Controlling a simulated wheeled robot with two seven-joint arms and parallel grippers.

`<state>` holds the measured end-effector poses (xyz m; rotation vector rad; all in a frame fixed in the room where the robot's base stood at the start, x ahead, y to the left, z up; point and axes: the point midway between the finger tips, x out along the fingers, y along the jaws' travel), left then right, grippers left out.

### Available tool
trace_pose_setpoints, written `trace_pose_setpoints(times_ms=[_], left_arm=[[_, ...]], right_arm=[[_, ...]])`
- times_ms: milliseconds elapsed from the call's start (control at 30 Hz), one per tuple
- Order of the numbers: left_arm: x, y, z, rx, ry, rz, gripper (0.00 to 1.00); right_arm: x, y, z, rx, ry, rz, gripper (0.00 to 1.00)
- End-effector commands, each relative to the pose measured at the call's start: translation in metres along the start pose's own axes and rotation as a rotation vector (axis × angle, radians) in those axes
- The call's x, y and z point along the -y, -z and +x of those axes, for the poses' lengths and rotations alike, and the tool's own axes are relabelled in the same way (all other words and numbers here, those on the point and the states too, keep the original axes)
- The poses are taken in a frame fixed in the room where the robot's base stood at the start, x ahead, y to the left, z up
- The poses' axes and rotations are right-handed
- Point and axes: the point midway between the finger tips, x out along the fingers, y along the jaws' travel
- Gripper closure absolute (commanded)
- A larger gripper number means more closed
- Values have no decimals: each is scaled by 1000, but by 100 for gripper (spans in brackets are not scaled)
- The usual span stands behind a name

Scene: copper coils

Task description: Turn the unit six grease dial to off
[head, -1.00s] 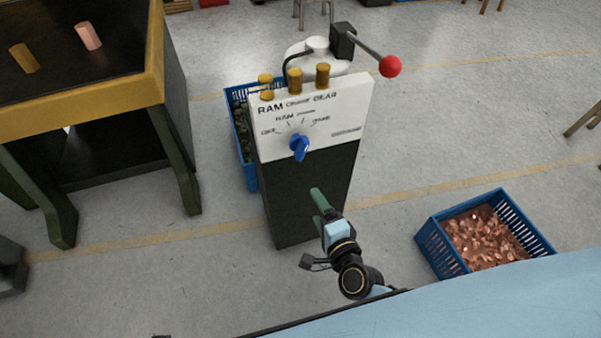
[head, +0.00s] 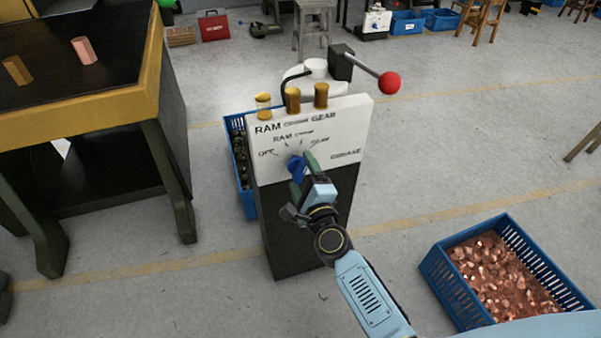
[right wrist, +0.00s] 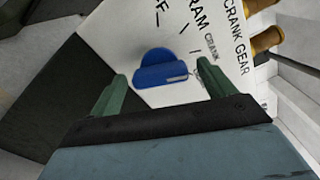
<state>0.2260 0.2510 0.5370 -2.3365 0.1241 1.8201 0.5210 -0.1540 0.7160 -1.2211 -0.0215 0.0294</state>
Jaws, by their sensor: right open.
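The blue dial (head: 295,164) is on the white sloping panel (head: 350,125) of a dark cabinet. Marks around it read OFF, RAM, CRANK and GEAR, with GREASE to the right. In the right wrist view the dial (right wrist: 163,72) has a pale mark on its right part; I cannot tell which setting it points to. My right gripper (head: 302,171) is open at the dial, its green fingers on either side of it in the picture. Whether they touch it I cannot tell. No unit number is readable. My left gripper is out of view.
A lever with a red ball (head: 389,83) sticks out above the panel, behind several brass caps (head: 292,100). A blue crate of copper pieces (head: 440,275) stands at the right. A dark table with yellow edge (head: 90,115) stands left.

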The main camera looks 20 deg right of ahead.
Motion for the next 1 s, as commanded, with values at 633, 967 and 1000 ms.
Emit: trace_pose_setpoints(times_ms=[633, 967, 1000], left_arm=[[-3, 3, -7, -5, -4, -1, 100], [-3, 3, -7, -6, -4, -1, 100], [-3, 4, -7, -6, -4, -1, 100]], right_arm=[[0, 0, 17, 0, -1, -1, 36], [0, 0, 17, 0, -1, -4, 63], [0, 0, 17, 0, -1, -9, 63]])
